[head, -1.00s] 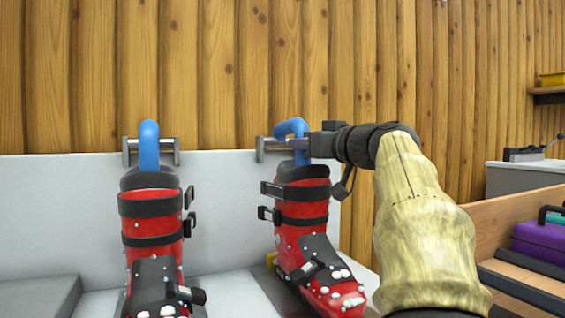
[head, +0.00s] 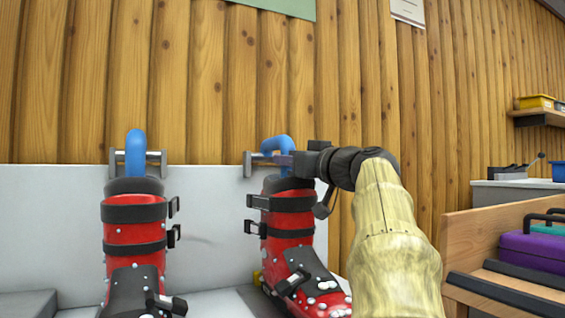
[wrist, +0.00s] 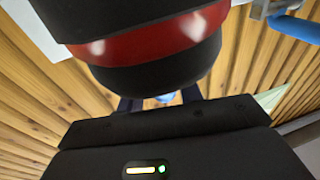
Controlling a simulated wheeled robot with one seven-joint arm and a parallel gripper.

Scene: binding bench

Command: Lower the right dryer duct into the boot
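The right dryer duct (head: 276,143) is a blue hooked tube above the right red ski boot (head: 290,225) in the head view. Its lower part reaches down to the boot's dark cuff; whether its end is inside the boot cannot be told. My gripper (head: 290,160) reaches in from the right just above the cuff, its fingers on the duct. In the wrist view, a bit of blue duct (wrist: 165,98) shows between the two fingers, which appear closed on it. The boot's red and black cuff (wrist: 150,45) hides much of that view.
A left red boot (head: 135,225) stands below another blue duct (head: 136,150) on a metal bracket. A white panel (head: 210,210) is behind the boots. At right are a wooden bench (head: 490,235) with a purple case (head: 530,250) and a shelf (head: 540,117).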

